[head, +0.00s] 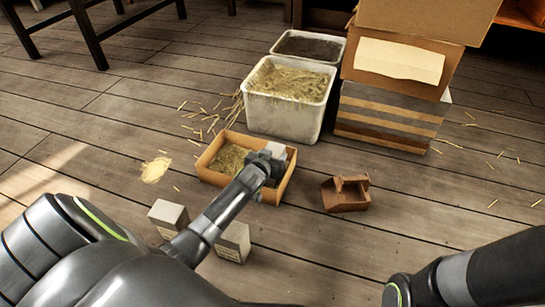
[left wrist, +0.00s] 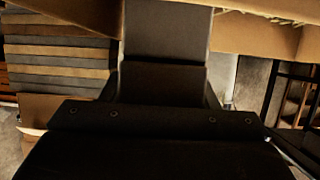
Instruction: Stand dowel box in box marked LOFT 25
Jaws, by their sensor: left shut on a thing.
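A low, open cardboard box (head: 214,179) stands on the floor with straw inside; I can read no LOFT 25 mark on it. My left gripper (head: 270,164) is at the right part of this box, over its inside. It is shut on a small pale grey box (head: 276,149), probably the dowel box, and partly hides it. I cannot tell whether the grey box touches the bottom. In the left wrist view the dark gripper fills the lower middle, with a cardboard wall (left wrist: 238,32) close by. My right arm shows at the lower right, its gripper out of view.
Two more pale grey boxes (head: 168,216) (head: 234,240) stand near my left forearm. A small brown wooden carrier (head: 346,194) stands to the right. Floor at the right is mostly clear.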

